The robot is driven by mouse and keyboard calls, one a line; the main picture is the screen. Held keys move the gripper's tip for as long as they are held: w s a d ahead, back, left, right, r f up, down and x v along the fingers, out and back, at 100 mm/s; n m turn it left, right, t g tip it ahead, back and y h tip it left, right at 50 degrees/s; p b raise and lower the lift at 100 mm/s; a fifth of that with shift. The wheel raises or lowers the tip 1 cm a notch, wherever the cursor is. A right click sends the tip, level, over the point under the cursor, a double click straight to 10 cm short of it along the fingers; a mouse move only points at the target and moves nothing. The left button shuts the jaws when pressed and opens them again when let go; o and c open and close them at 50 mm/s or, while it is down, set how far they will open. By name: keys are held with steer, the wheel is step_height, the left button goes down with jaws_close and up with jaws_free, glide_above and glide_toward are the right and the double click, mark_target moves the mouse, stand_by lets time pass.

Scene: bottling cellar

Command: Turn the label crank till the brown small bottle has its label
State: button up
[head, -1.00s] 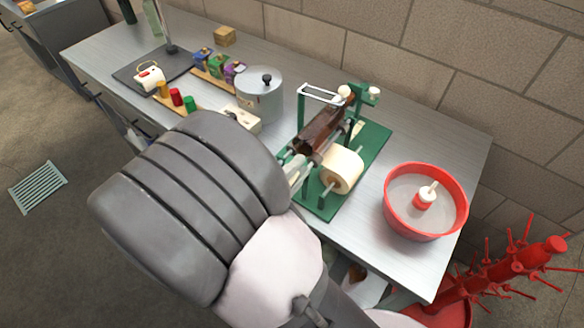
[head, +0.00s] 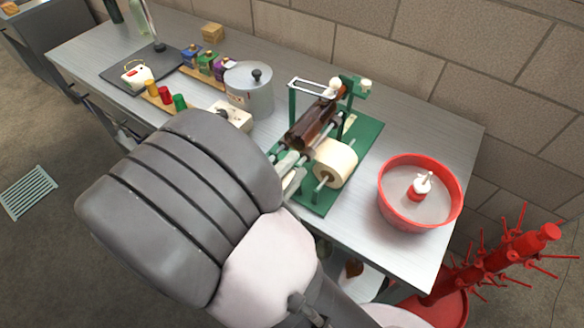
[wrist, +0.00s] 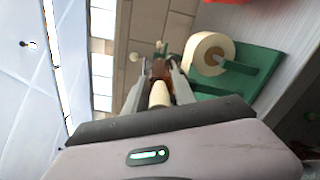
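The label machine has a green base (head: 358,155). The brown small bottle (head: 312,124) lies on its rollers, and I see no label on its visible side. A cream label roll (head: 336,163) sits in front of the bottle. My gripper (head: 287,163) is at the machine's near left end, mostly hidden behind my arm in the head view. In the wrist view my gripper (wrist: 158,78) has a finger on each side of the cream crank handle (wrist: 160,95). The fingers look closed on it. The brown bottle shows beyond them (wrist: 160,70), and the label roll is to the right (wrist: 209,54).
A red tub (head: 420,190) stands right of the machine, with a red drying rack (head: 510,250) beyond the table edge. A grey pot (head: 249,88), small coloured pots and a dark mat (head: 118,74) stand left. A block wall runs behind.

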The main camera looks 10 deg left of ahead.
steer(key=shift+o, duration=0.2)
steer(key=shift+s, duration=0.1)
steer(key=p+v, duration=0.4)
steer(key=v, duration=1.3)
steer(key=shift+s, duration=0.1)
steer(key=shift+c, duration=0.2)
